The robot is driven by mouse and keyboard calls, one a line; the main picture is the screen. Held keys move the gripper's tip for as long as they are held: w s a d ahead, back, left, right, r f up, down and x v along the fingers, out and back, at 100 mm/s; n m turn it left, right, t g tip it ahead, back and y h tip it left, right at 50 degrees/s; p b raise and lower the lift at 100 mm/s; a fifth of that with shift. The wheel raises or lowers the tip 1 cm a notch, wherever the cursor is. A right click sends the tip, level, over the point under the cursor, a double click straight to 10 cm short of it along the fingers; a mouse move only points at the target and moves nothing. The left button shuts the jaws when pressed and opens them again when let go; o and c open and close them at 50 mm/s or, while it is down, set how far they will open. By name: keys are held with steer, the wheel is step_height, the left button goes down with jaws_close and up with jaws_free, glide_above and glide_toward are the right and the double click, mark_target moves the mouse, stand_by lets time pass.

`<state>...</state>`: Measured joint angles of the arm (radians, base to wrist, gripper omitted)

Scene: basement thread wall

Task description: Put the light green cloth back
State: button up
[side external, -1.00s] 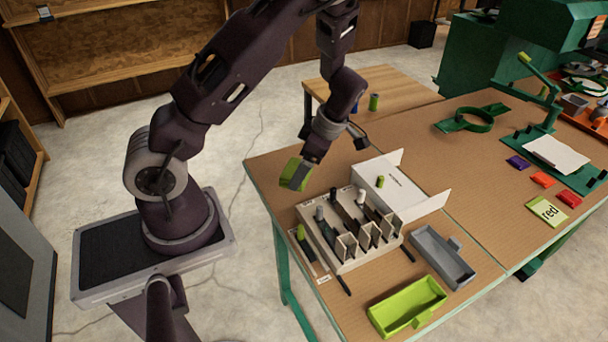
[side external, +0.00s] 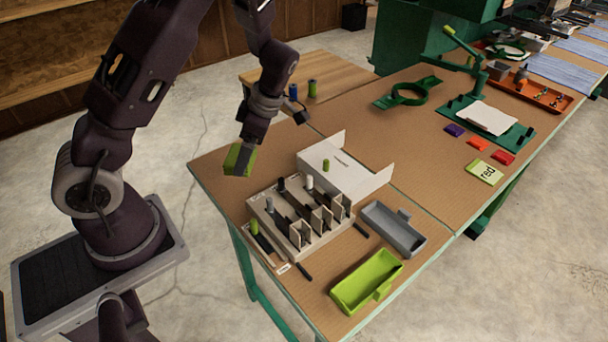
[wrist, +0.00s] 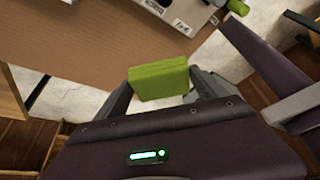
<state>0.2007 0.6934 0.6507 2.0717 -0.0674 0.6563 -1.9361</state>
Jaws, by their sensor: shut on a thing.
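My gripper (side external: 244,150) is shut on the light green cloth (side external: 235,160), which looks like a small folded block. It holds the cloth in the air near the far left corner of the cardboard-topped table (side external: 222,182). In the wrist view the cloth (wrist: 158,80) sits between the two fingers of my gripper (wrist: 162,88), with table edge and pale floor behind it. A light green open tray (side external: 368,282) is at the table's near edge, and a grey tray (side external: 393,228) lies beyond it. Both look empty.
A beige rack (side external: 298,222) with dividers and several spools stands right of my gripper. A white open box (side external: 345,168) with a green spool is behind it. Bare tabletop lies beyond the box.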

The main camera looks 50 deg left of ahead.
step_height(320, 180, up, 7)
steer(key=shift+r, duration=0.1)
steer(key=w+d+f+m+t+y, duration=0.1)
steer(key=w+d+m+t, duration=0.1)
steer(key=w+d+m, duration=0.3)
steer(key=w+d+m+t, duration=0.25)
steer(key=w+m, duration=0.25)
steer(key=w, duration=0.3)
steer(key=w+d+m+t+h, duration=0.1)
steer(key=w+d+m, duration=0.4)
steer(key=d, duration=0.4)
steer(key=w+d+m+t+h, duration=0.1)
steer(key=w+d+m+h, duration=0.15)
steer(key=d+m, duration=0.5)
steer(key=w+d+m+t+h, duration=0.1)
steer(key=w+d+m, duration=0.3)
steer(key=d, duration=0.6)
steer(key=shift+m, duration=0.25)
step_height(320, 180, down, 14)
steer(key=shift+d+r, duration=0.1)
steer(key=shift+d, duration=0.05)
steer(key=shift+f, duration=0.25)
